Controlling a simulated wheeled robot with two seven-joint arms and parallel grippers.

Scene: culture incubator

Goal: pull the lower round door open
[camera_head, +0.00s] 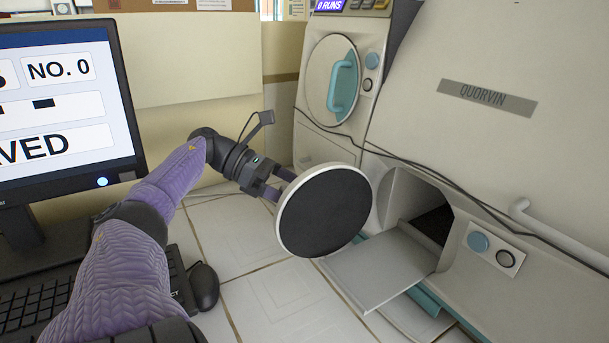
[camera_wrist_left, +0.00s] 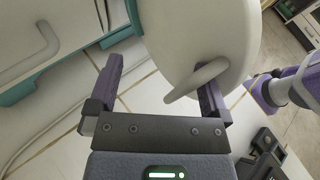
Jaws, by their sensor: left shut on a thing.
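The lower round door (camera_head: 325,212) stands swung open, away from its dark opening (camera_head: 434,222). Its dark inner face and pale rim face the head camera. Its pale outer side (camera_wrist_left: 195,35) shows in the left wrist view with a curved white handle (camera_wrist_left: 190,82). My left gripper (camera_head: 283,184) is behind the door in the head view, its tips partly hidden. In the left wrist view my left gripper (camera_wrist_left: 162,72) is shut on this handle, which lies by the right-hand finger. My right gripper is not in view.
A flat grey shelf (camera_head: 378,272) sticks out below the opening. The upper round door (camera_head: 322,80) with a teal handle (camera_head: 343,86) is closed. A monitor (camera_head: 60,110), keyboard (camera_head: 55,300) and mouse (camera_head: 205,287) are at left. Pale tiled surface (camera_head: 235,235) is clear between.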

